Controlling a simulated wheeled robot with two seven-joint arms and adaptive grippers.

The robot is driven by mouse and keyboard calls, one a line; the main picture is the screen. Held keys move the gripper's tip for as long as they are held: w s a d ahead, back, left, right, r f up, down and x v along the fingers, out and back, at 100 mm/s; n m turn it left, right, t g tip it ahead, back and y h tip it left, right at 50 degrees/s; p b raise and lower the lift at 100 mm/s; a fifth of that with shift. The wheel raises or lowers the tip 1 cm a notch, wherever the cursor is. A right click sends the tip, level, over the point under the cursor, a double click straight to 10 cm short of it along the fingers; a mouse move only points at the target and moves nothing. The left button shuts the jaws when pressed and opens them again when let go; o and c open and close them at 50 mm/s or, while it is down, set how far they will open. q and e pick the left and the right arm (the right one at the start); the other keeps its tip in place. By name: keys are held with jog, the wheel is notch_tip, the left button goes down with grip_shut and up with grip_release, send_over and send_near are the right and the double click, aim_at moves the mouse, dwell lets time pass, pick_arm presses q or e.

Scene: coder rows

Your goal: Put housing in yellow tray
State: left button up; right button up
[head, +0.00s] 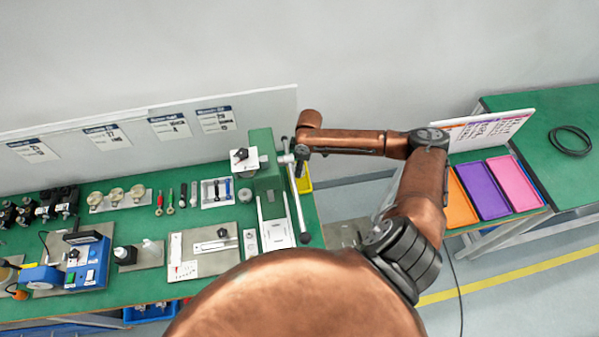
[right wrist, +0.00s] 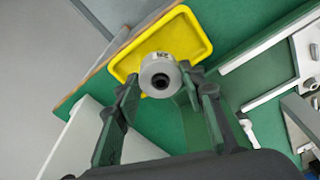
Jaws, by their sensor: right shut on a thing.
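The housing (right wrist: 160,71), a grey round part with a dark bore, sits between the fingertips of my right gripper (right wrist: 160,82) in the right wrist view. The gripper is shut on it. The yellow tray (right wrist: 196,27) lies behind the housing in that view, with the housing overlapping its lower edge; I cannot tell the height between them. In the head view the yellow tray (head: 304,182) shows only partly, behind the green press and my right gripper (head: 300,152). The housing is hard to make out there. My left gripper is not in view.
A green press (head: 265,165) with a long lever stands left of the yellow tray. Tools and parts cover the green bench (head: 150,210). Orange (head: 460,205), purple (head: 484,192) and pink (head: 514,183) trays lie on the right bench.

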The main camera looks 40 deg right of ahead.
jog(key=shift+f, duration=1.95)
jog(key=shift+f, duration=0.1)
jog(key=o, duration=1.3)
jog(key=r, duration=0.8)
jog(key=s+d+r, duration=0.1)
jog(key=r, duration=0.3)
jog(key=shift+r, duration=0.1)
jog(key=shift+s, duration=0.15)
